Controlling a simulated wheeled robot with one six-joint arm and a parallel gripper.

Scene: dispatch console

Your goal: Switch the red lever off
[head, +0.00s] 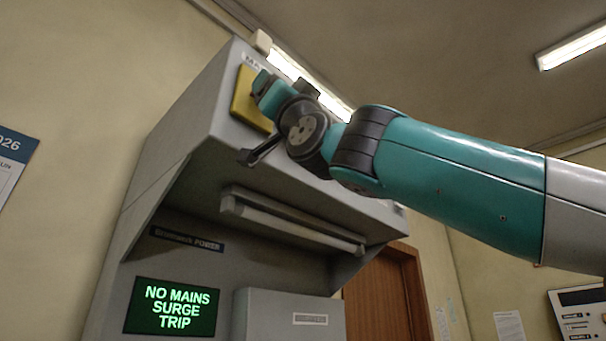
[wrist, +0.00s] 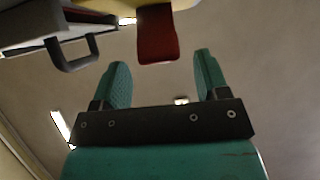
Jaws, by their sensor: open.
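The red lever (wrist: 157,35) shows in the wrist view at the top centre, hanging below a yellow mount (wrist: 172,4). In the head view the yellow plate (head: 245,100) is on the upper front of the grey console, and the lever is hidden behind my gripper (head: 272,92). In the wrist view my gripper (wrist: 160,60) is open, with one teal finger on each side below the lever's lower end. The space between the fingers is empty. I cannot tell how far the lever is from the fingers in depth.
A grey console (head: 165,135) overhangs a green-lit screen (head: 171,307) reading "NO MAINS SURGE TRIP". A dark U-shaped handle (wrist: 73,66) is left of the lever in the wrist view. A pale bar (head: 290,226) runs under the overhang. A grey box (head: 270,320) stands beside the screen.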

